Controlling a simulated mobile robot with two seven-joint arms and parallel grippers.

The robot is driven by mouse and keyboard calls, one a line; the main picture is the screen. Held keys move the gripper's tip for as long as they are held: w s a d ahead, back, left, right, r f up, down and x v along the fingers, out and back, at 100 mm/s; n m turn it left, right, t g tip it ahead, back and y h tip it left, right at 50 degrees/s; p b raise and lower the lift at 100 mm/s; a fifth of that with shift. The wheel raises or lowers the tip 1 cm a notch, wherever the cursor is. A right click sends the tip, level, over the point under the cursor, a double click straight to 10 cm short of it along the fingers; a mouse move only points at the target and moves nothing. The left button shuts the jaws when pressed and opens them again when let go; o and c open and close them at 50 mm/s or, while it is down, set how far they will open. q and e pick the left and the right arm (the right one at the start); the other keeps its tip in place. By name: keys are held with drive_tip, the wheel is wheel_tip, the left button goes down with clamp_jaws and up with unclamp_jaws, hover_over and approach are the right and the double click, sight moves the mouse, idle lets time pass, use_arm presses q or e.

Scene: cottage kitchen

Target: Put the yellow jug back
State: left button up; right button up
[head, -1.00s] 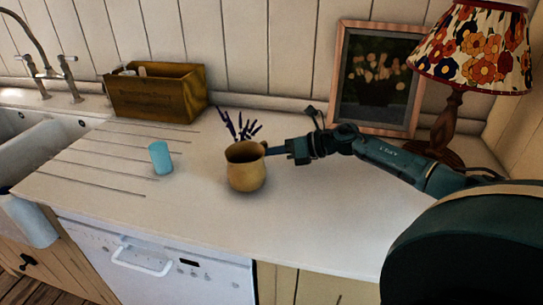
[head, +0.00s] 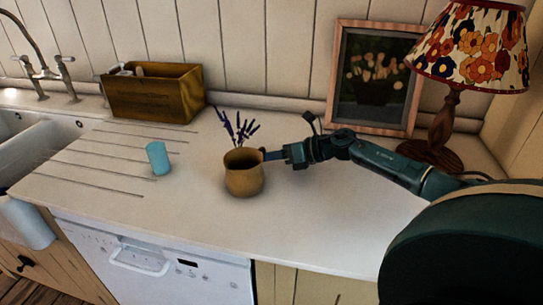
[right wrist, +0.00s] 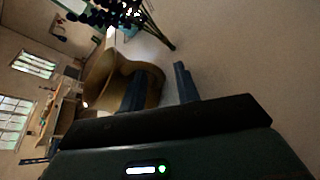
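The yellow jug (head: 243,180) stands upright on the pale worktop, near the middle of the head view. My right gripper (head: 270,155) reaches in from the right at its handle side, level with the rim. In the right wrist view the jug (right wrist: 98,78) is at left. Its handle loops between the two fingers of my right gripper (right wrist: 162,80), one finger inside the loop and one outside. A gap shows between the handle and the outer finger, so the gripper looks open around it. My left gripper is not in view.
Purple flower sprigs (head: 238,127) are just behind the jug. A light-blue cup (head: 158,158) stands to its left, a wooden box (head: 155,98) behind that. A framed picture (head: 375,85) and a lamp (head: 440,130) stand at back right. The front worktop is clear.

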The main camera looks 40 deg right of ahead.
drive_tip(key=shift+r, duration=0.15)
drive_tip(key=shift+s+d, duration=0.2)
drive_tip(key=b+v, duration=0.1)
drive_tip(key=v, duration=0.7)
drive_tip(key=shift+s+d+r, duration=0.1)
drive_tip(key=shift+s, duration=0.05)
drive_tip(key=shift+p+v, duration=0.4)
drive_tip(key=shift+v, duration=1.1)
